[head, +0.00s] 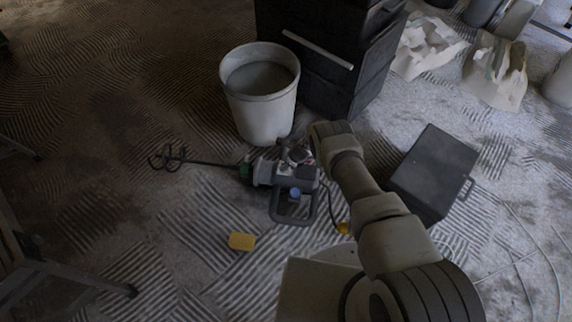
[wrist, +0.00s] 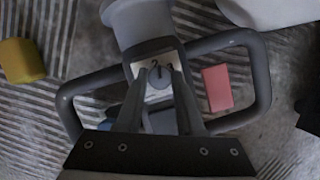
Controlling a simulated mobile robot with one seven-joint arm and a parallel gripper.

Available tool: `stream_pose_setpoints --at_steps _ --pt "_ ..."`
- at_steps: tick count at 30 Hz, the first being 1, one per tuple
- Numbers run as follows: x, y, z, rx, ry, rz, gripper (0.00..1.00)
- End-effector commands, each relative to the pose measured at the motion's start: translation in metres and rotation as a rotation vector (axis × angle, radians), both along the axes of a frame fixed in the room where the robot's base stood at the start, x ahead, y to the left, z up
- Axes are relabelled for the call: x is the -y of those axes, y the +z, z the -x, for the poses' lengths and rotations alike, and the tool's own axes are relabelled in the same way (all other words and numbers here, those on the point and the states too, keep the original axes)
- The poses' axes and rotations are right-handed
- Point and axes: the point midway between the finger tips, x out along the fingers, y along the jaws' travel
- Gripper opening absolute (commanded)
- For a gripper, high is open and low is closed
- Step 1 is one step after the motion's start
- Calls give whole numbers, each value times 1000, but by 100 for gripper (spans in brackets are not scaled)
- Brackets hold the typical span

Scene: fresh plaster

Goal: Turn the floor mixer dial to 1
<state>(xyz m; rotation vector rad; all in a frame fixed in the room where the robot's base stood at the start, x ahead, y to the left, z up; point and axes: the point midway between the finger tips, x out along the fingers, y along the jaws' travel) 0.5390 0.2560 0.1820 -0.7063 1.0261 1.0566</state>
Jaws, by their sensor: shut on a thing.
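The floor mixer (head: 262,172) lies on the combed plaster floor, its stirring rod and whisk pointing left in the head view. In the wrist view its grey body and loop handle (wrist: 262,75) fill the middle. The small dark dial (wrist: 159,78) sits on a pale plate; a 2 shows above it and what looks like a 3 to its upper right. The dial's exact pointing is too small to be sure of. My gripper (wrist: 157,76) is shut on the dial, one finger on each side. In the head view my gripper (head: 298,152) is over the mixer, its fingertips unclear.
A white bucket (head: 266,116) of grey mix stands just behind the mixer, beside a dark cabinet (head: 325,75). A dark box (head: 432,165) is to the right of my arm. A yellow block (head: 242,241) lies in front. A pink patch (wrist: 216,88) shows inside the handle loop.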

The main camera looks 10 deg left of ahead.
Motion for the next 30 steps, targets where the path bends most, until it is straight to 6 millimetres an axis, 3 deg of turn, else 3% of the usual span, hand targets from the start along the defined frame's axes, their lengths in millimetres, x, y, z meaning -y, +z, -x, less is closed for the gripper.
stream_pose_setpoints --at_steps 12,30 --pt "0 0 -2 2 279 0 0" --pt "0 0 -2 1 365 -2 0"
